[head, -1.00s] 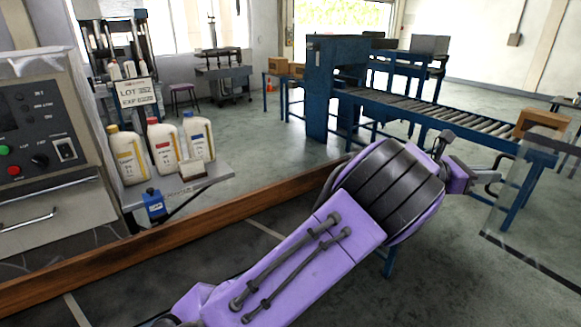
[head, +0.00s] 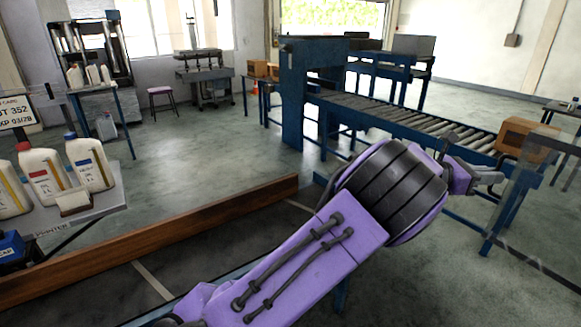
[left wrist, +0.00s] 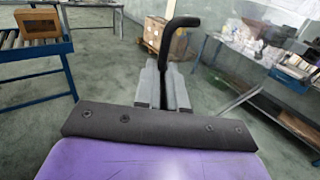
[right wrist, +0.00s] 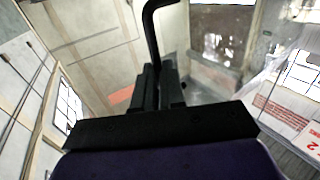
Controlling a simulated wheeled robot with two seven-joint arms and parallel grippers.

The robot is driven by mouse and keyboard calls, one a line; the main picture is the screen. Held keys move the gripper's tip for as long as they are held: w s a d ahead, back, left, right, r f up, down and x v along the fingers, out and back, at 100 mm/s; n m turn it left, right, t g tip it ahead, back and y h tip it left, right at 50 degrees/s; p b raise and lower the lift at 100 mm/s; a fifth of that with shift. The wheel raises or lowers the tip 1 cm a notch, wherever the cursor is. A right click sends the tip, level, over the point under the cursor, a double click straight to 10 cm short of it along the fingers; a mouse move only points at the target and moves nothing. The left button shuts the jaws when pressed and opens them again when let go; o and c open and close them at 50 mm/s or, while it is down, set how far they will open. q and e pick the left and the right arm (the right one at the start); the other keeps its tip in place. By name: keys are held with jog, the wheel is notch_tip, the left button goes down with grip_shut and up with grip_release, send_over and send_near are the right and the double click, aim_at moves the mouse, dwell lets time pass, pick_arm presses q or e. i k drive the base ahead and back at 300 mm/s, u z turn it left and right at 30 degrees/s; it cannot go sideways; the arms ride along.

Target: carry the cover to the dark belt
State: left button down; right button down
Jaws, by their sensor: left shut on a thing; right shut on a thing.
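The cover (head: 540,205) is a large clear panel with a dark lower edge, cut off by the right edge of the head view. My left gripper (head: 488,177) is at its left side. In the left wrist view my left gripper (left wrist: 174,85) is shut on a bent black handle (left wrist: 176,35), with the clear panel to its right. In the right wrist view my right gripper (right wrist: 157,92) is shut on a similar black handle (right wrist: 150,35), with clear panel also to the right. My right gripper is outside the head view.
A blue roller conveyor (head: 400,117) with a cardboard box (head: 527,138) stands behind my left arm. A low wooden edge (head: 170,233) runs across the left. A shelf with oil bottles (head: 88,162) is at far left. Open floor (head: 190,155) lies between.

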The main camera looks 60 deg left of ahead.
aim_at(249, 234)
jog(key=i, duration=1.3)
jog(key=u, duration=3.1)
